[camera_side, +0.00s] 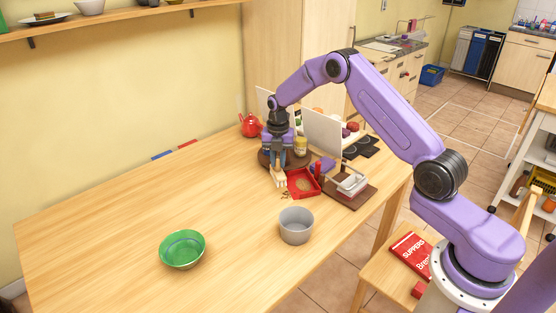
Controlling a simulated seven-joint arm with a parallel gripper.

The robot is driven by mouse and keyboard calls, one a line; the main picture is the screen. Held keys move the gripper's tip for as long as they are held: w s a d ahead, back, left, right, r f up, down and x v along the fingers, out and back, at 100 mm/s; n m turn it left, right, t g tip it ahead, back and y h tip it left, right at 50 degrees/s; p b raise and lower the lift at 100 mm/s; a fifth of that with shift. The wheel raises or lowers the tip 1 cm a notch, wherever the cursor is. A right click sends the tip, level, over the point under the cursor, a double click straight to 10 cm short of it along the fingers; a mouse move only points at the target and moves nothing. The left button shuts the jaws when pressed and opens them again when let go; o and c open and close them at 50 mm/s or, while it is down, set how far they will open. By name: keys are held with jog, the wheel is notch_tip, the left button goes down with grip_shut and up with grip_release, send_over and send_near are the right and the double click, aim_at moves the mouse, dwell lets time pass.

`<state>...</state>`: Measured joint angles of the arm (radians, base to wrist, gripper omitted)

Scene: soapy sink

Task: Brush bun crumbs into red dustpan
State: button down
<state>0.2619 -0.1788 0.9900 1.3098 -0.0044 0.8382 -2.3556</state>
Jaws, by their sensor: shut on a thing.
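The red dustpan (303,183) lies on the wooden table, right of my gripper, with some brownish bits in its pan. Small dark crumbs (285,195) lie on the table at the pan's left front edge. My gripper (279,158) points down at the left of the dustpan. It is shut on a brush (279,176) with pale bristles, which reach down close to the table beside the pan. I cannot tell whether the bristles touch the table or the pan. Part of the brush is hidden between the fingers.
A grey pot (296,226) and a green bowl (182,249) stand nearer the front. A red teapot (250,125) stands behind left. A brown board (352,195) with a white container (352,184) is right of the dustpan. White panels (322,132) stand behind. The table's left is clear.

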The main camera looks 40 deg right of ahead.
aim_at(280, 174)
jog(key=shift+f, duration=3.45)
jog(key=shift+d+r, duration=0.1)
jog(key=shift+d, duration=0.25)
jog(key=shift+s+d, duration=0.55)
jog(key=shift+d, duration=0.35)
notch_tip(280, 174, up, 8)
jog(key=shift+a, duration=0.1)
